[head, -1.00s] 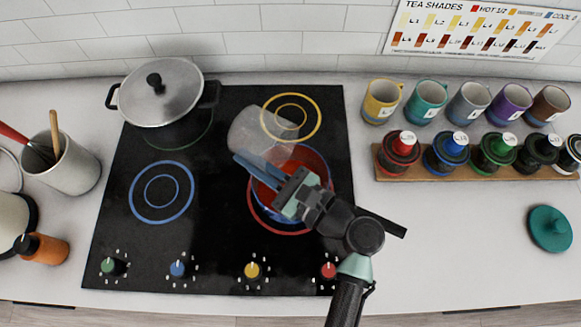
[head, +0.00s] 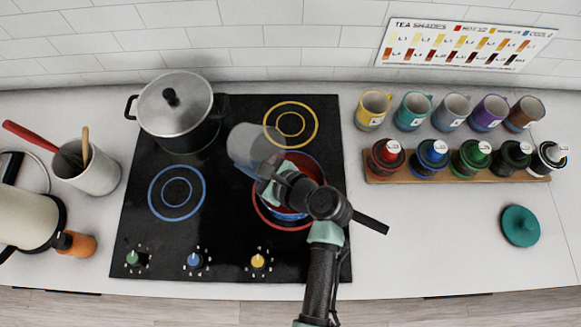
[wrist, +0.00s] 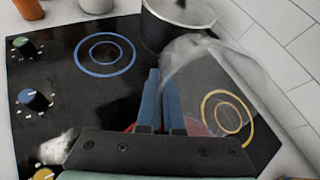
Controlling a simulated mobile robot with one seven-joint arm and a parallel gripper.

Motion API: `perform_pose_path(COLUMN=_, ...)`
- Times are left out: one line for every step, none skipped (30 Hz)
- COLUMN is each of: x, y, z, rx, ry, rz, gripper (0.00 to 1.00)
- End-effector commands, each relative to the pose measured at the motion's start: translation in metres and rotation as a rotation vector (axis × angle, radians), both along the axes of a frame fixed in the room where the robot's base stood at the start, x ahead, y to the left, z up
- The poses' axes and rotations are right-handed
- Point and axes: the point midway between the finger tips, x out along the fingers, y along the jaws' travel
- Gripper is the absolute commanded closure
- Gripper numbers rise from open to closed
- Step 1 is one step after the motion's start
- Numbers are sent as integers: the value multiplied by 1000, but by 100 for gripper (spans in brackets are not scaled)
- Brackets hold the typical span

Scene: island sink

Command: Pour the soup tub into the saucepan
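The soup tub (head: 252,146) is clear and looks empty. It is tilted over the back left of the saucepan; it also shows in the wrist view (wrist: 215,75), just beyond my fingers. The blue saucepan (head: 318,168) holds red soup and stands on the red-ringed front right burner. My gripper (head: 256,168) is over the saucepan, partly hiding it. In the wrist view the blue fingers (wrist: 159,98) are close together and seem to pinch the tub's thin wall. Their exact contact is hard to see.
A lidded silver pot (head: 175,110) stands on the back left burner. The blue-ringed (head: 177,192) and yellow-ringed (head: 290,123) burners are empty. Several mugs (head: 414,110) and a jar rack (head: 455,170) stand right. A utensil crock (head: 95,170) and a kettle (head: 30,222) stand left.

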Motion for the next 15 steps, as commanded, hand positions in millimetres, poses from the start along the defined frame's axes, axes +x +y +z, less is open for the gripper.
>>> perform_pose_path(x=0, y=1, z=8, rx=-12, ry=8, rz=1, gripper=100)
perform_pose_path(x=0, y=1, z=8, rx=-20, ry=14, rz=1, gripper=100)
perform_pose_path(x=0, y=1, z=9, rx=-31, ry=21, rz=1, gripper=100)
perform_pose_path(x=0, y=1, z=9, rx=-39, ry=26, rz=1, gripper=100)
perform_pose_path(x=1, y=1, z=10, rx=-47, ry=32, rz=1, gripper=100)
perform_pose_path(x=1, y=2, z=10, rx=-57, ry=40, rz=2, gripper=100)
perform_pose_path(x=1, y=2, z=11, rx=-66, ry=47, rz=1, gripper=100)
perform_pose_path(x=1, y=2, z=11, rx=-75, ry=52, rz=1, gripper=100)
perform_pose_path(x=1, y=2, z=12, rx=-85, ry=59, rz=1, gripper=100)
perform_pose_path(x=1, y=2, z=13, rx=-94, ry=65, rz=1, gripper=100)
perform_pose_path(x=1, y=2, z=13, rx=-103, ry=70, rz=2, gripper=100)
perform_pose_path(x=1, y=3, z=14, rx=-113, ry=78, rz=1, gripper=100)
perform_pose_path(x=2, y=3, z=14, rx=-123, ry=84, rz=2, gripper=100)
perform_pose_path(x=1, y=3, z=14, rx=-131, ry=90, rz=1, gripper=100)
perform_pose_path(x=1, y=3, z=15, rx=-144, ry=98, rz=1, gripper=100)
